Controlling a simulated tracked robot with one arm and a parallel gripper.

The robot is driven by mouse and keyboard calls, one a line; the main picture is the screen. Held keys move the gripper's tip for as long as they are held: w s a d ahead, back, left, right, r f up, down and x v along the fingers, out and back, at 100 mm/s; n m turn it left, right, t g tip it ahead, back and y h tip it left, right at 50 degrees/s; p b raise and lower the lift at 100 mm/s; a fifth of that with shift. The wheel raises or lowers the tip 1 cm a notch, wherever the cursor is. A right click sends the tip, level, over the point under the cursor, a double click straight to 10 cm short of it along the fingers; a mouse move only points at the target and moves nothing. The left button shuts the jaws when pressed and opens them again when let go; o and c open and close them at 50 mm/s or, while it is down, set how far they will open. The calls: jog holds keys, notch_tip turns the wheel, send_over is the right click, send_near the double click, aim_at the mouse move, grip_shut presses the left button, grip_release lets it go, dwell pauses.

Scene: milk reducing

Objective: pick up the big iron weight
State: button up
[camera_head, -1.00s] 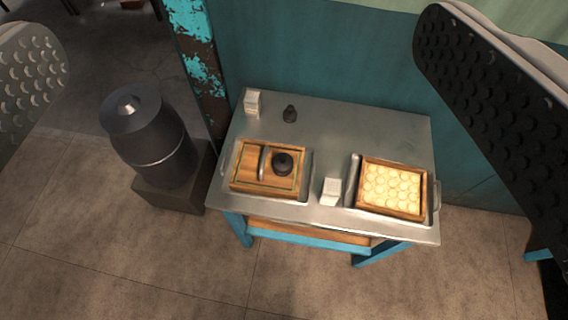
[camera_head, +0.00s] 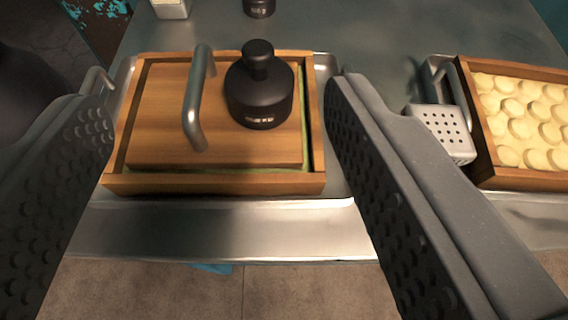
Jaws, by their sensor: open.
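The big iron weight (camera_head: 259,92) is black, with a round body and a knob on top. It stands upright on the wooden lid (camera_head: 160,110) of a wooden box (camera_head: 215,183), to the right of the lid's metal handle (camera_head: 196,100). My gripper (camera_head: 220,118) is open and empty. Its two dark, dimpled fingers frame the box in the picture, one at the left and one at the right, with the weight between them, nearer the right finger. No contact with the weight shows. A smaller black weight (camera_head: 259,7) stands farther back, cut off by the top edge.
The box sits in a metal tray on a metal table (camera_head: 400,45). At right are a perforated metal block (camera_head: 441,132) and a wooden box of round pale pieces (camera_head: 525,115). A pale block (camera_head: 170,8) stands at the back left. The table's front edge is near.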

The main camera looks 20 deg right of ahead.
jog(key=b, duration=0.1)
send_near(260, 90)
jog(key=x, duration=0.2)
jog(key=b+x, duration=0.1)
jog(key=x, duration=0.1)
jog(key=shift+w+f, duration=0.1)
jog(key=shift+f, duration=0.4)
jog(key=shift+r+b+x, duration=0.15)
jog(key=shift+b+x, duration=0.2)
jog(key=shift+x, duration=1.1)
jog(key=shift+r+b+x, duration=0.15)
jog(key=shift+b+x, duration=0.2)
jog(key=shift+x, duration=1.05)
jog(key=shift+w, duration=0.15)
grip_shut()
jog(key=shift+r, duration=0.1)
